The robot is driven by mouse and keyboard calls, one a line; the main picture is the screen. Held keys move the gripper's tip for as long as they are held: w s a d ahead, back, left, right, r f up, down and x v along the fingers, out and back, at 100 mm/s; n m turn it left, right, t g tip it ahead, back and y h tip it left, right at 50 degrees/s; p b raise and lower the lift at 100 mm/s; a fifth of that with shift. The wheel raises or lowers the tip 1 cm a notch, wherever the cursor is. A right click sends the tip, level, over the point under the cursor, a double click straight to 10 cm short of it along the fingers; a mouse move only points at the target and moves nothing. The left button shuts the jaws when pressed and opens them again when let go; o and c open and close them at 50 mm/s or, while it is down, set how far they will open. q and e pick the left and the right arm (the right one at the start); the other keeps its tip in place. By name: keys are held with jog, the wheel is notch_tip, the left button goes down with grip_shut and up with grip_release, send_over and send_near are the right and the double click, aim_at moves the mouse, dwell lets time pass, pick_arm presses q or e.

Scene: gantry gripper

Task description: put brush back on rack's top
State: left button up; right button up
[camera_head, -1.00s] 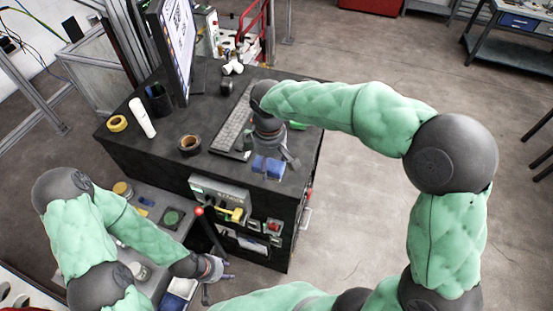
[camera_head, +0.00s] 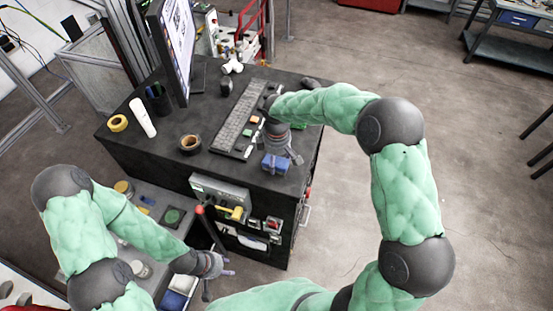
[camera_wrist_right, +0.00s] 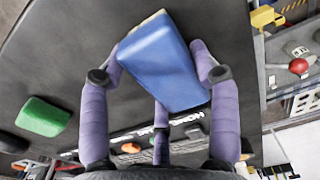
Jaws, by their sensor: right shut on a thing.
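My right gripper (camera_head: 277,150) is shut on a blue block-shaped piece (camera_head: 275,164) over the front right part of the black desk top (camera_head: 225,165). In the right wrist view, the purple fingers of the right gripper (camera_wrist_right: 158,65) close around the blue piece (camera_wrist_right: 162,70), which has a yellowish edge. No bristles show, so I cannot tell for sure that it is the brush. Whether it touches the desk is unclear. My left gripper (camera_head: 218,275) is open and empty, low beside the front of the desk. I cannot pick out a rack with certainty.
The desk carries a keyboard (camera_head: 237,120), a monitor (camera_head: 176,45), tape rolls (camera_head: 190,144), a white bottle (camera_head: 142,117) and a black cup (camera_head: 158,98). A green block (camera_wrist_right: 43,117) lies on the dark top in the right wrist view.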

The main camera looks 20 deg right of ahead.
aim_at(277, 158)
jog(key=shift+f, duration=0.15)
jog(key=o, duration=1)
notch_tip(277, 158, up, 12)
jog(key=shift+b, duration=0.3)
